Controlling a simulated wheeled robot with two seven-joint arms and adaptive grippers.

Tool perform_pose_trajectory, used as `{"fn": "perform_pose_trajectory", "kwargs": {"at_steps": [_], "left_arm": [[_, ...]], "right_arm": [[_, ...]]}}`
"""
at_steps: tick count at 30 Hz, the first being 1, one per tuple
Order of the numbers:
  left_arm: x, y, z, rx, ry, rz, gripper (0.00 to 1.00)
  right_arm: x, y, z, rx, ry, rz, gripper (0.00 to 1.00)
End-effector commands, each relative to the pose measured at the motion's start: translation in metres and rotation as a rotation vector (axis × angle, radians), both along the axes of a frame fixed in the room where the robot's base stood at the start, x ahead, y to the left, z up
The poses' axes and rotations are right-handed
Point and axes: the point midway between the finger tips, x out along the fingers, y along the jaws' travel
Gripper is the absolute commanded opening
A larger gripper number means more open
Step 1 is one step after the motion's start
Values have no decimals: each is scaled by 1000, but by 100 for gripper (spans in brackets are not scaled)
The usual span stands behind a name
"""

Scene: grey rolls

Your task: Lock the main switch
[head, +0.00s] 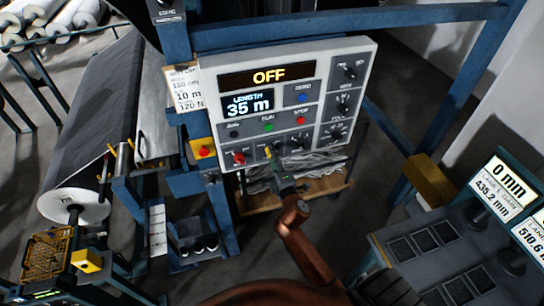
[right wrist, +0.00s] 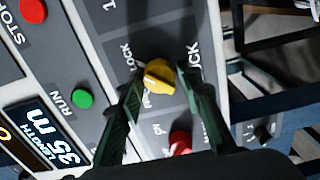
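The control panel (head: 285,90) shows OFF on its upper display. A yellow knob (right wrist: 158,76) sits low on its face, with cut-off lettering "OCK" beside it; it also shows in the head view (head: 267,152). My right gripper (right wrist: 162,78) has one finger on each side of the yellow knob, with the tips close to it; firm contact cannot be told. In the head view my right gripper (head: 274,171) reaches up to the panel's lower edge. A red knob (right wrist: 180,140) is beside the yellow one. Which knob is the main switch cannot be read. My left gripper is not in view.
A green RUN button (right wrist: 83,98) and a red STOP button (right wrist: 33,10) are near the yellow knob. More black knobs (head: 349,71) fill the panel's right side. A blue frame (head: 350,17) surrounds it. A grey console (head: 440,255) stands at lower right.

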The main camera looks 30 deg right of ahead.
Motion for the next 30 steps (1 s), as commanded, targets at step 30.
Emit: {"fn": "perform_pose_trajectory", "kwargs": {"at_steps": [30], "left_arm": [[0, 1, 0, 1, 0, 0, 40]], "right_arm": [[-97, 23, -1, -1, 2, -1, 45]]}}
